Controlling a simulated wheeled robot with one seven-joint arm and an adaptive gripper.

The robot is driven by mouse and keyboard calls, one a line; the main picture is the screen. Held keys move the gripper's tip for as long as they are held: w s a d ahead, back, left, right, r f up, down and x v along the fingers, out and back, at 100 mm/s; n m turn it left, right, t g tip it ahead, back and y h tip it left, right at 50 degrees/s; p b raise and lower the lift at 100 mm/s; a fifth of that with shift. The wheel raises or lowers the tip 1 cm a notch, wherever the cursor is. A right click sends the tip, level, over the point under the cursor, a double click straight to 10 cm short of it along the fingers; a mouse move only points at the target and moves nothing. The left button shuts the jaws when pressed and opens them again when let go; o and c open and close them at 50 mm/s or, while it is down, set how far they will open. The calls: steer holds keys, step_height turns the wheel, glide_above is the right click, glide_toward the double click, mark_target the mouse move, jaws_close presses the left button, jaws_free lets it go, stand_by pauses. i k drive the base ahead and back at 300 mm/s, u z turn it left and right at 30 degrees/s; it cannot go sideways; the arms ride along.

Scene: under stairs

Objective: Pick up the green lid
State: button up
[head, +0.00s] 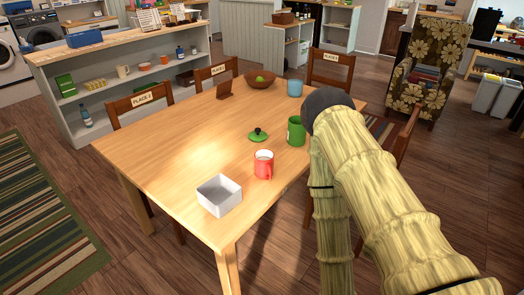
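The green lid (258,135) lies on the wooden table (170,140), with a small dark knob on top. It sits left of a green mug or canister (296,131) and behind a red mug (263,165), apart from both. My arm, in a bamboo-like covering, fills the right side of the head view. My gripper cannot be made out; the arm's bend hides or leaves out its end.
A white square container (219,195) stands near the table's front edge. Toward the back are a blue cup (295,88), a brown bowl (259,79) with green fruit and a small brown stand (225,90). Chairs (140,104) surround the table. The left tabletop is clear.

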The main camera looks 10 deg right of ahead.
mark_target(258, 135)
steer(key=k, duration=0.3)
steer(key=z, duration=1.95)
steer(key=i, duration=2.6)
steer(key=u, duration=3.25)
